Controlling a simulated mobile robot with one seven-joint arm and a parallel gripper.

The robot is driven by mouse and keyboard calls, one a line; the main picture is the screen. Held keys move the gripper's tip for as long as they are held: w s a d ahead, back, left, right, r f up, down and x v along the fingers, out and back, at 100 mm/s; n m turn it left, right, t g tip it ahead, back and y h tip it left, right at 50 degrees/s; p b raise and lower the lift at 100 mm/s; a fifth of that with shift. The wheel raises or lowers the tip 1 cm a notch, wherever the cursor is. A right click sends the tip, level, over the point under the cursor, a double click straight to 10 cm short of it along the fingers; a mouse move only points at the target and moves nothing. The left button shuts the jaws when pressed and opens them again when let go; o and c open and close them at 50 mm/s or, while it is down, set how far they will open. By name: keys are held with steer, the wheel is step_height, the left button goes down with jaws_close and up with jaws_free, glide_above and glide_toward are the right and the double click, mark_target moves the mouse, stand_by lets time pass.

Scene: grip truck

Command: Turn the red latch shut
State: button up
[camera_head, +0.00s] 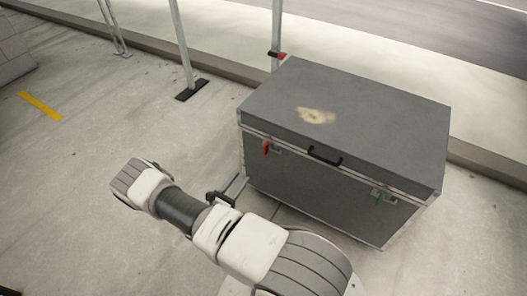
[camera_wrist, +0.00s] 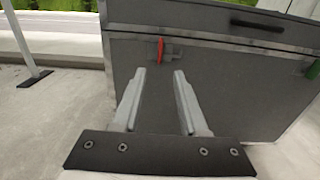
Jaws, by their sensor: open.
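A grey case (camera_head: 340,190) with a closed lid stands on the concrete; its front also fills much of the wrist view (camera_wrist: 236,100). The red latch (camera_head: 266,149) is on the left of its front, near the lid seam. In the wrist view the red latch (camera_wrist: 160,49) points roughly upright, above and between my fingers. A green latch (camera_head: 380,197) is on the right of the front; it shows at the right edge of the wrist view (camera_wrist: 313,69). My gripper (camera_wrist: 163,72) is open and empty, in front of and below the red latch, apart from it.
A black handle (camera_head: 325,156) is on the front between the latches. A metal post (camera_head: 183,50) on a black foot stands behind at the left, and another post (camera_head: 277,30) rises behind the case. A kerb runs along the back.

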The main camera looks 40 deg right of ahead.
mark_target(264, 149)
steer(key=b+x, duration=0.3)
steer(key=x, duration=1.4)
steer(key=shift+s, duration=0.1)
jaws_close()
